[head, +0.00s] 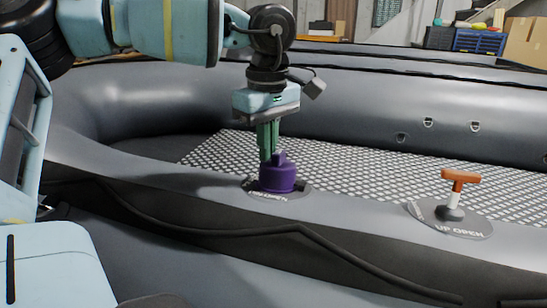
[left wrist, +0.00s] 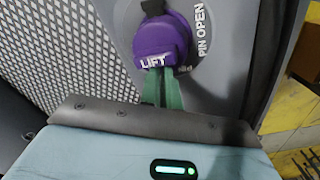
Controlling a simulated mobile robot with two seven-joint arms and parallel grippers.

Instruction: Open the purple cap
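The purple cap (head: 278,177) sits upright on a round grey patch on the boat's tube, with a small raised knob on top. In the left wrist view the cap (left wrist: 161,40) shows the word LIFT on its near edge, and the patch reads PIN OPEN. My left gripper (head: 267,158) points down over the cap, its green fingertips at or just behind the knob. In the left wrist view its fingers (left wrist: 163,72) lie close together beside the word LIFT. No gripped part of the cap shows; contact is unclear. My right gripper is not in view.
An orange T-handle (head: 460,177) on a white stem stands on another patch marked UP OPEN to the right. A black rope (head: 300,229) runs along the grey tube. The perforated boat floor (head: 350,165) is clear. Crates and boxes stand at the back right.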

